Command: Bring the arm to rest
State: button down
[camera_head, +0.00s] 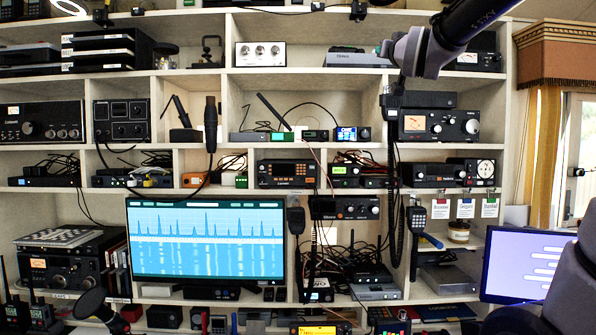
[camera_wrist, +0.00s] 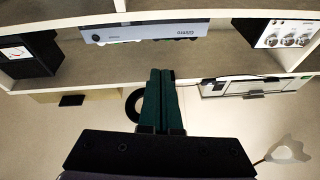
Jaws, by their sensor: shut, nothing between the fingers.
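My gripper (camera_wrist: 160,73) shows in the wrist view, with its two dark green fingers side by side and shut on nothing. The fingers point toward the shelves, and their tips lie over the edge of a shelf board in the picture. In the head view my arm comes in from the top right, in front of the upper shelves; I cannot make out the fingers clearly there.
A grey box (camera_head: 355,57) and a white panel with three knobs (camera_head: 260,54) stand on an upper shelf near my arm. The grey box also shows upside down in the wrist view (camera_wrist: 150,31). A monitor (camera_head: 206,240) stands lower left. Shelves are crowded with radios and cables.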

jog(key=s+f+m+g, duration=0.1)
jog(key=s+f+g, duration=0.4)
jog(key=f, duration=0.6)
jog(key=s+d+f+m+g, duration=0.1)
jog(key=s+f+g, duration=0.4)
jog(key=s+f, duration=0.5)
jog(key=s+d+f+m+g, duration=0.1)
jog(key=s+f+g, duration=0.3)
jog(key=s+f, duration=0.4)
notch_tip(320, 180, down, 4)
jog(key=shift+d+f+g+y, duration=0.1)
jog(key=shift+d+g+y, duration=0.1)
jog(key=shift+g+y, duration=0.2)
